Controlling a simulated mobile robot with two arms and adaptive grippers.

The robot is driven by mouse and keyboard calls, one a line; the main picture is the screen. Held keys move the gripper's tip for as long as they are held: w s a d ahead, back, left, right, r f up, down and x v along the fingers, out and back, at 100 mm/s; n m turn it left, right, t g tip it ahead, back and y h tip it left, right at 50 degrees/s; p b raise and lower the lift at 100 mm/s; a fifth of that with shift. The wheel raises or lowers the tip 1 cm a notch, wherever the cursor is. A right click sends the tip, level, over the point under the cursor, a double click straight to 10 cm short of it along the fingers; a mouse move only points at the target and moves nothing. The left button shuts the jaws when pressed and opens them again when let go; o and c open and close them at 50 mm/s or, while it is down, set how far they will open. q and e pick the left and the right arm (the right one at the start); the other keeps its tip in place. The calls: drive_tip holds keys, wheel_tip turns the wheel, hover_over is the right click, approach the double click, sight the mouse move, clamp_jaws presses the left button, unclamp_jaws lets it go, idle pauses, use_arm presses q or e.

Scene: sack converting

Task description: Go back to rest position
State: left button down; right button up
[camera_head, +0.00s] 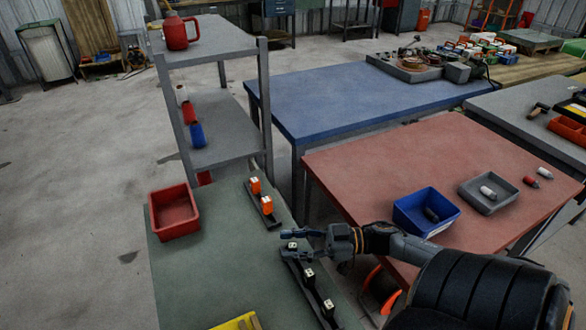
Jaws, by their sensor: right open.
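My right gripper (288,243) is open over the green-grey table (200,275), its arm coming in from the right. A small pale-topped dark piece (292,246) shows between or just under its fingers; I cannot tell if they touch it. Below the gripper lies a dark rack (318,302) with more such pieces (328,306). The gripper covers part of the rack's far end. My left gripper is not in view.
A red bin (174,211) and a rack with orange pieces (266,203) stand on the same table. The red-topped table (370,160) at right bears a blue bin (426,212) and grey tray (488,192). A grey shelf (225,130) stands behind. Floor at left is clear.

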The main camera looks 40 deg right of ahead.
wheel_tip(320, 180, up, 9)
drive_tip(key=shift+f, duration=0.1)
